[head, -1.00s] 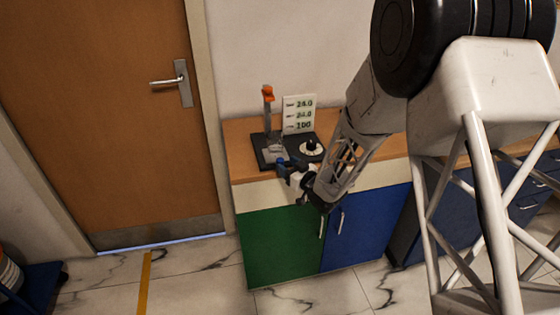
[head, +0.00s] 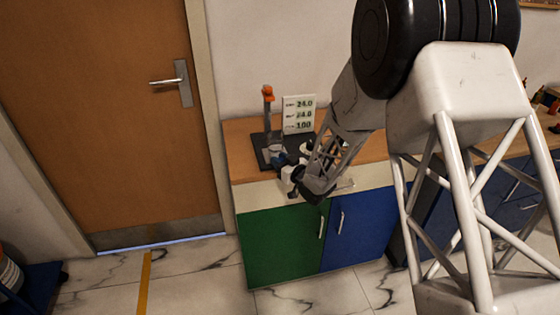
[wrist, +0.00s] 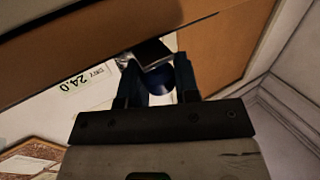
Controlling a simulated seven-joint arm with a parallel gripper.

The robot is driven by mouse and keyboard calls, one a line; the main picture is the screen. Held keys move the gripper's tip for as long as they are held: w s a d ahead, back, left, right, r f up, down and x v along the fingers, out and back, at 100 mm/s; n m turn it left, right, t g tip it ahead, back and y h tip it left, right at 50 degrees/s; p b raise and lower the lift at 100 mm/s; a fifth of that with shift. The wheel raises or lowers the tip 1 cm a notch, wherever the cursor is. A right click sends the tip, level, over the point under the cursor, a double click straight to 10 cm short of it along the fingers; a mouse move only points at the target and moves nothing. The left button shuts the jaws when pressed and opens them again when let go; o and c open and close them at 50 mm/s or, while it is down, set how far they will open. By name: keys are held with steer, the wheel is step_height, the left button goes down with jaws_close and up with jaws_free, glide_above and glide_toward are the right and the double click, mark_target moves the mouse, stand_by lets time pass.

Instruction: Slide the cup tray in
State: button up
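The gauge rig stands on the wooden counter, with a dark base (head: 262,154), an upright grey post (head: 267,118) and an orange top (head: 267,93). My gripper (head: 281,159) is low over the rig's front part and hides much of it in the head view. In the wrist view my gripper (wrist: 158,88) has its two dark fingers apart. A round blue thing (wrist: 158,80) shows in the gap, and I cannot tell whether the fingers touch it. A dark, shiny-edged block (wrist: 150,51) lies just past the fingertips. I cannot make out the cup tray for certain.
A white card with readings (head: 299,114) stands behind the rig. The counter (head: 240,135) has bare wood left of the rig. Green (head: 280,245) and blue (head: 360,230) cabinet doors are below. A closed door (head: 110,110) is at the left.

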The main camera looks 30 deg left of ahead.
mark_target(277, 153)
jaws_close()
steer(key=shift+w+a, duration=1.6)
steer(key=o, duration=0.5)
jaws_free()
steer(key=shift+o, duration=0.2)
steer(key=shift+d, duration=0.15)
steer(key=v, duration=0.7)
steer(key=shift+s+d, duration=0.15)
steer(key=shift+d, duration=0.1)
steer(key=shift+r, duration=0.1)
